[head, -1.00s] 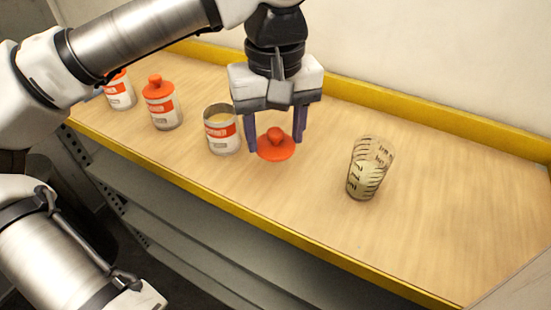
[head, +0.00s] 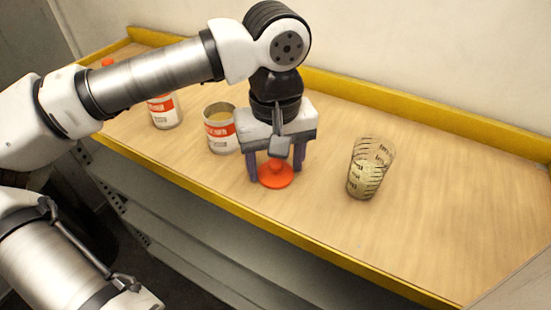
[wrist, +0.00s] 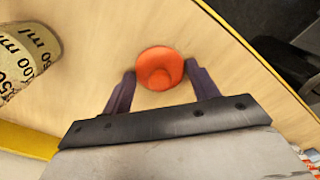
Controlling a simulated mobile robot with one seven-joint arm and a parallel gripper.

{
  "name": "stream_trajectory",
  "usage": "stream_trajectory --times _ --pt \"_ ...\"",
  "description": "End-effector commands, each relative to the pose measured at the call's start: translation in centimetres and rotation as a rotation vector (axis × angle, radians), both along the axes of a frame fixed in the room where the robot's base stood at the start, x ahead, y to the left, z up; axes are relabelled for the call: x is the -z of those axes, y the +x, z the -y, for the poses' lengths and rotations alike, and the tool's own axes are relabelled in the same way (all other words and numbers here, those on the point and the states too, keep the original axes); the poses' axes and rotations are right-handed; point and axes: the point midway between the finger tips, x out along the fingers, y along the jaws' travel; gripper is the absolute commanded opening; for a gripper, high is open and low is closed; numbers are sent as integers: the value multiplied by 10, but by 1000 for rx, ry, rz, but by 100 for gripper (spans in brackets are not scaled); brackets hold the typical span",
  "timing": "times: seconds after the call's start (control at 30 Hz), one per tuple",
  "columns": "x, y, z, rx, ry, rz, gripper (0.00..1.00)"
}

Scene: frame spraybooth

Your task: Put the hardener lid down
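The orange-red hardener lid (head: 276,174) has a round disc with a knob on top. It lies level, knob up, between the fingers of my gripper (head: 274,174). In the wrist view the fingertips meet the lid (wrist: 160,68) at opposite sides of its rim, so my gripper (wrist: 161,70) is shut on it. The lid is at or just above the wooden bench top (head: 330,230); I cannot tell if it touches. An open can (head: 220,131) with a red and white label stands to the left, its pale contents showing.
A clear measuring cup (head: 370,168) with pale liquid stands upright right of my gripper. A labelled can (head: 164,111) stands at the left, partly behind my arm, with another lid (head: 108,62) showing farther back. A yellow edge (head: 220,190) borders the bench. The bench's right side is clear.

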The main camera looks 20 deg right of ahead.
Motion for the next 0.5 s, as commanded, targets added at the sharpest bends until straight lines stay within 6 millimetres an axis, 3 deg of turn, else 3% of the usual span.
stream_trajectory --times 0.1,0.5 --pt "-1 0 0 0 0 0 75" --pt "-7 0 0 -1 -1 2 75"
